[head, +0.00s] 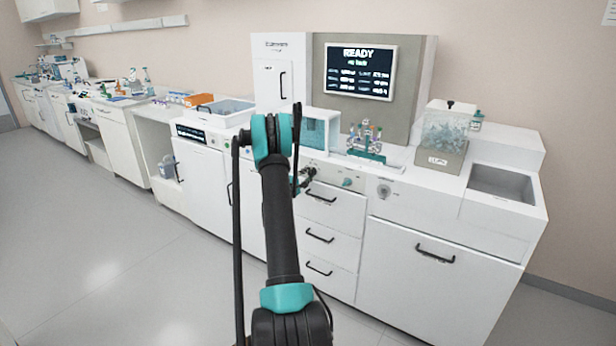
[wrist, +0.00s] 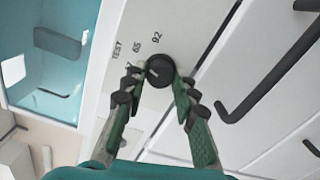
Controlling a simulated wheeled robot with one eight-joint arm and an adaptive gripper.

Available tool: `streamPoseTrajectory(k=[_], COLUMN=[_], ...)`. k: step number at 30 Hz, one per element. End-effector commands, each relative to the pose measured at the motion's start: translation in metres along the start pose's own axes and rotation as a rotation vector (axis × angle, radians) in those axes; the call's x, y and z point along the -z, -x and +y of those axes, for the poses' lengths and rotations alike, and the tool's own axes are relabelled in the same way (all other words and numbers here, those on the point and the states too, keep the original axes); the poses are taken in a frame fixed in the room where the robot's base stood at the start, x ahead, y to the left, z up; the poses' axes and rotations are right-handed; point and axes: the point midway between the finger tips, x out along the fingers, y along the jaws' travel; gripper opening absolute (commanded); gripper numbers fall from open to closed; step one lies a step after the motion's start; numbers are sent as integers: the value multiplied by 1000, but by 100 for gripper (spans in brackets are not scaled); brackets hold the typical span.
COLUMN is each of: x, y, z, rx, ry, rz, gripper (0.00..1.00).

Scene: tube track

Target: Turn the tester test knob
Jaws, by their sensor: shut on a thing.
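The tester test knob (wrist: 160,70) is a round black dial on a white panel, with the labels TEST, 65 and 92 beside it in the wrist view. A short pale mark shows on its face. My gripper (wrist: 157,76) is shut on the knob, with one green-padded finger on each side of it. In the head view, my gripper (head: 306,176) is at the counter's front panel, partly hidden behind my arm. The knob itself cannot be made out there.
Drawers with black handles (head: 320,236) are below. A teal-windowed box (head: 320,128) stands above on the counter. A screen (head: 360,72) reads READY. The floor (head: 130,255) at left is clear.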

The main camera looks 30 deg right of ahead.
Motion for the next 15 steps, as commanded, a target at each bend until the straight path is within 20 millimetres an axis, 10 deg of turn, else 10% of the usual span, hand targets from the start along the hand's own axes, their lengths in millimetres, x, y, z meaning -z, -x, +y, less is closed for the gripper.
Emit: streamPoseTrajectory(k=[15], x=[-1], y=[1], z=[-1], rx=[2], ry=[-49], rz=[-2], gripper=[0])
